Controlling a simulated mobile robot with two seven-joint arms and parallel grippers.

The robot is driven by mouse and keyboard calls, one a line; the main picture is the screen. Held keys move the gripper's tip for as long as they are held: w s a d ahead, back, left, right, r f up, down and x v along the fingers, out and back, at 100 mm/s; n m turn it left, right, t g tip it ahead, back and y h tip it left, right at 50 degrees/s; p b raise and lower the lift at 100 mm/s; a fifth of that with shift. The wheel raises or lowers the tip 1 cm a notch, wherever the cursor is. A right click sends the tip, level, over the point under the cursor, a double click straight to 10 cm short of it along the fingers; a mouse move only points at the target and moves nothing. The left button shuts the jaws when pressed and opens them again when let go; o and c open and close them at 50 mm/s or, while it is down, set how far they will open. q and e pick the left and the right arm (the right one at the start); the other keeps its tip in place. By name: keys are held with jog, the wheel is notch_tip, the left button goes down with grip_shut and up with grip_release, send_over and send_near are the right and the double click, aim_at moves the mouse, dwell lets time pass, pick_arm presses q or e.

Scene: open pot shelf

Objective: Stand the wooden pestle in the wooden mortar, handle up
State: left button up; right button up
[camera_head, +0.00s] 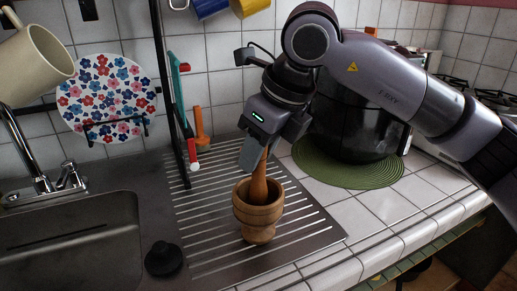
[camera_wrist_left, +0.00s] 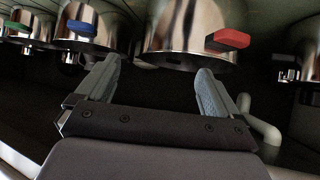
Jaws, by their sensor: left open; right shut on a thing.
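The wooden mortar (camera_head: 257,222) stands upright on the ridged metal drainboard (camera_head: 208,253) right of the sink. The wooden pestle (camera_head: 259,188) is upright with its lower end inside the mortar's mouth; whether it touches the bottom is hidden. My right gripper (camera_head: 254,155) is above the mortar, shut on the upper part of the pestle. My left gripper (camera_wrist_left: 158,90) shows only in the left wrist view, open and empty, below shiny metal pots with coloured handle ends.
A black pot (camera_head: 350,125) stands on a green round mat (camera_head: 335,174) right of the drainboard. A black stopper (camera_head: 163,259) lies by the sink (camera_head: 70,240). A flowered plate (camera_head: 106,95) and a black upright post (camera_head: 168,100) stand behind.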

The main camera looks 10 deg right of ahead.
jog(key=shift+f, duration=0.35)
jog(key=o, duration=1.1)
jog(key=v, duration=0.7)
jog(key=shift+b, duration=0.35)
